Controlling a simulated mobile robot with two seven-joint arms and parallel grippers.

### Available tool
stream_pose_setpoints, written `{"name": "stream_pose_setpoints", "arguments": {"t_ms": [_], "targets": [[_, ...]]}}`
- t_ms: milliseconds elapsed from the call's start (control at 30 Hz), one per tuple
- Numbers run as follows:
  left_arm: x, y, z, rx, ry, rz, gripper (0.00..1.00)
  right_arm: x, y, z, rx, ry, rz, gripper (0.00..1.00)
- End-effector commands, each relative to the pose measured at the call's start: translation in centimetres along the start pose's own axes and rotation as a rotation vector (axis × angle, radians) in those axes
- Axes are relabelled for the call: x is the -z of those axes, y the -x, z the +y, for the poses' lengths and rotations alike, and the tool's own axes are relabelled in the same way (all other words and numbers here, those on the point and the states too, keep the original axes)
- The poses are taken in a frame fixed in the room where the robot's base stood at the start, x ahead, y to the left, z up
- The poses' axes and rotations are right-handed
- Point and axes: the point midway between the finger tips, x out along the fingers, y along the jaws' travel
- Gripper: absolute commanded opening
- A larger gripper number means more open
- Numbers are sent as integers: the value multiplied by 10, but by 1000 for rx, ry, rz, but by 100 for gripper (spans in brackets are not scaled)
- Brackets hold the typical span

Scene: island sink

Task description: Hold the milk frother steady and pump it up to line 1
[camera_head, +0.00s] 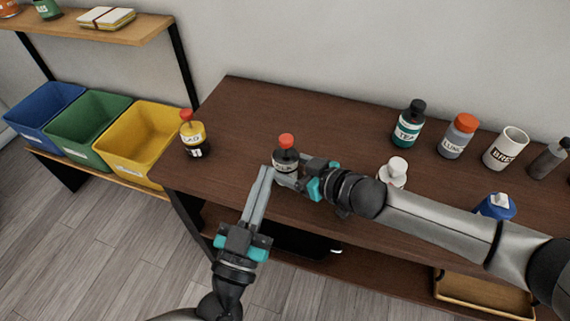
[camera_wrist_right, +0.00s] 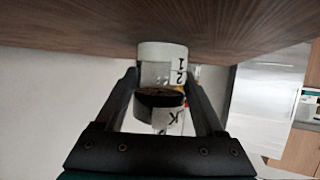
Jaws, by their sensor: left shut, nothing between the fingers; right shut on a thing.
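In the right wrist view the frother (camera_wrist_right: 162,53) appears upside down, with a pale band marked 1 and 2, a clear section and a dark part labelled K. My right gripper (camera_head: 293,177) is shut on the frother's body from the right; its fingers (camera_wrist_right: 165,88) flank it. My left gripper (camera_head: 268,170) is shut and empty, its long fingertips just left of and in front of the frother. The level inside is unclear.
Several containers, including a teal-labelled bottle (camera_head: 409,124) and a white mug (camera_head: 506,149), line the right side. Coloured bins (camera_head: 137,143) sit left. The tabletop behind the frother is clear.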

Motion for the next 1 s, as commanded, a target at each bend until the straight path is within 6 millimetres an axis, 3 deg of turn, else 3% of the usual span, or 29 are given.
{"name": "stream_pose_setpoints", "arguments": {"t_ms": [100,133,367,733,1000], "targets": [[0,0,0,0,0,0,0,-1,0,1,-1,0,-2,9],[0,0,0,0,0,0,0,-1,0,1,-2,0,-2,74],[0,0,0,0,0,0,0,0,0,0,-1,0,-1,100],[0,0,0,0,0,0,0,-1,7,1,-1,0,-1,100],[0,0,0,0,0,0,0,-2,48,1,-1,0,-3,100]]}}
